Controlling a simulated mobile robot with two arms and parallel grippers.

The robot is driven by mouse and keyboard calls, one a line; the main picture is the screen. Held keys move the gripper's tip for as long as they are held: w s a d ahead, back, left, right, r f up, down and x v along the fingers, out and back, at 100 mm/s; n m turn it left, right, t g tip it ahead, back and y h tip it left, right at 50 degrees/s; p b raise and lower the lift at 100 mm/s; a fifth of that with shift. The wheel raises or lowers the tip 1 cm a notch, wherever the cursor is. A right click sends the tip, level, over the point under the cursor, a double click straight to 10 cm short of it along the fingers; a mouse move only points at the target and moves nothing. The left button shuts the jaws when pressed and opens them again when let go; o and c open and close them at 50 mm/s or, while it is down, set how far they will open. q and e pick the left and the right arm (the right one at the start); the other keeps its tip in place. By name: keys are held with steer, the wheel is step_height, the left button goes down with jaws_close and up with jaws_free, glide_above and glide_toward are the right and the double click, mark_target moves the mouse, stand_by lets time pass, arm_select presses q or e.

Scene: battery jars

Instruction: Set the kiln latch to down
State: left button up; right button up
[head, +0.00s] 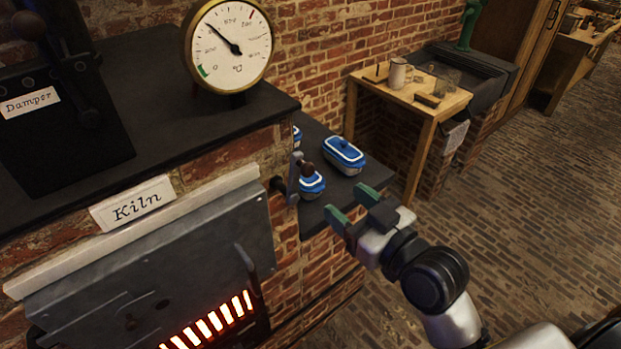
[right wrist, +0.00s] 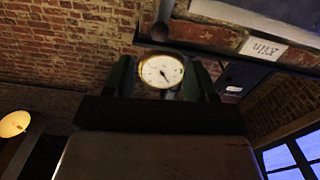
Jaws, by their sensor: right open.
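The kiln latch (head: 294,180) is a short grey metal lever with a dark brown knob, on the right side of the kiln front (head: 165,265) by the brick corner. Its lever stands roughly upright. The white sign reading Kiln (head: 134,203) is to its left. My right gripper (head: 352,206) is open and empty, to the right of the latch and apart from it. In the right wrist view its two fingers (right wrist: 164,82) show apart, with the dial gauge (right wrist: 160,71) seen between them in the background. My left gripper is not in view.
Blue-lidded dishes (head: 343,155) sit on the dark ledge (head: 375,173) just behind the latch and gripper. The dial gauge (head: 230,48) stands on the kiln top. Glowing bars (head: 212,322) show below the kiln door. A wooden table (head: 440,105) is farther back; the brick floor is clear.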

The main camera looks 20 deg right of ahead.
mark_target(311, 175)
steer(key=p+x, duration=0.2)
steer(key=x, duration=0.6)
steer(key=shift+w+a, duration=0.15)
steer(key=shift+w, duration=0.2)
steer(key=shift+w+a+f, duration=0.15)
steer(key=shift+w+a, duration=0.05)
steer(key=shift+w, duration=0.5)
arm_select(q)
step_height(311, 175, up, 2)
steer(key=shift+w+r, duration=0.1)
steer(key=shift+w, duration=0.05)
arm_select(e)
steer(key=shift+c, duration=0.4)
jaws_close()
